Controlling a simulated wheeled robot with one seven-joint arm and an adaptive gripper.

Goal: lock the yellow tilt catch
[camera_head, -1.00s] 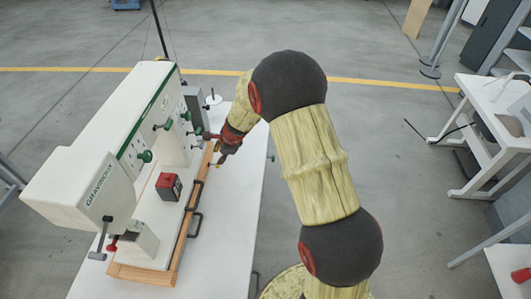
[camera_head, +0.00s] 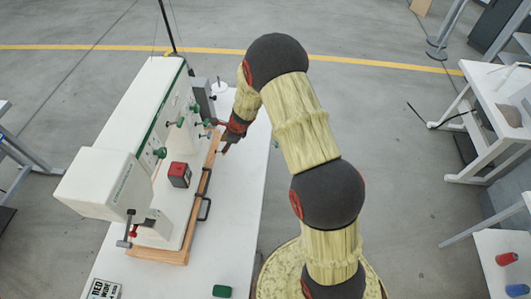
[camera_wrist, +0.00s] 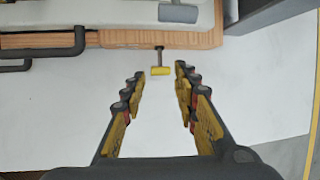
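The yellow tilt catch (camera_wrist: 160,71) appears in the wrist view as a small yellow crossbar on a grey stem at the edge of the wooden base (camera_wrist: 130,40). My gripper (camera_wrist: 160,82) is open and empty. Its fingertips stand to the left and right of the yellow bar, with clear gaps on both sides. In the head view my gripper (camera_head: 226,147) is low beside the far right end of the wooden base of the white press (camera_head: 118,125). The catch is too small to make out there.
Black handles (camera_wrist: 70,45) stick out from the wooden base. A red-topped block (camera_head: 179,174) sits on the press bed. A green block (camera_head: 222,291) and a label card (camera_head: 104,289) lie on the white table (camera_head: 235,235).

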